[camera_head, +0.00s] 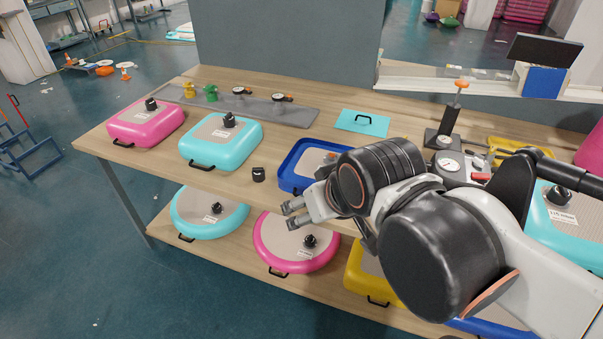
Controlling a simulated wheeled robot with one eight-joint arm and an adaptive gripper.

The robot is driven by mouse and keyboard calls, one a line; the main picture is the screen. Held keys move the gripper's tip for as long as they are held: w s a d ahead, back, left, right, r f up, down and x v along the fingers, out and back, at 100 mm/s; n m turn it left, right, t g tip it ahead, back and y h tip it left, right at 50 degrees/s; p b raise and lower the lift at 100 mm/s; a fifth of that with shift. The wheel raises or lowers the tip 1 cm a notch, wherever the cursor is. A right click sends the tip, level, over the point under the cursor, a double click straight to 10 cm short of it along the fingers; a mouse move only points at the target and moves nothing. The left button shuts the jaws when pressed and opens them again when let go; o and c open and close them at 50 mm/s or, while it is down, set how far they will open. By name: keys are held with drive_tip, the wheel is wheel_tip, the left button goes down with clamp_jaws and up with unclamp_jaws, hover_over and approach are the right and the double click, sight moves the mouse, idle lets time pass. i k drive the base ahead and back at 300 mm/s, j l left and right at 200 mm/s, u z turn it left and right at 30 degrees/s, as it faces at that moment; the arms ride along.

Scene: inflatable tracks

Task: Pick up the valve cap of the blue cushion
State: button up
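The blue cushion (288,174) lies on the tabletop near its front edge, with a beige top. My arm and gripper hide much of its right side, and a small orange part shows at its back. A black cap (258,174) stands loose on the wood just left of the blue cushion, apart from it. My gripper (290,215) is in front of the blue cushion, to the right of and lower in the picture than the cap. Its two fingers point left with a gap between them, and nothing shows in it.
A cyan cushion (234,151) and a pink cushion (128,130) with black valves stand to the left. A grey mat (300,118) with valves and gauges lies behind. A cyan sheet (362,123) lies at the back. More cushions fill the lower shelf (160,222).

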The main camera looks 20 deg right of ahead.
sight(258, 173)
drive_tip(key=i+j+u, duration=0.1)
drive_tip(key=i, duration=0.4)
drive_tip(key=i+j+u, duration=0.15)
drive_tip(key=i, duration=0.35)
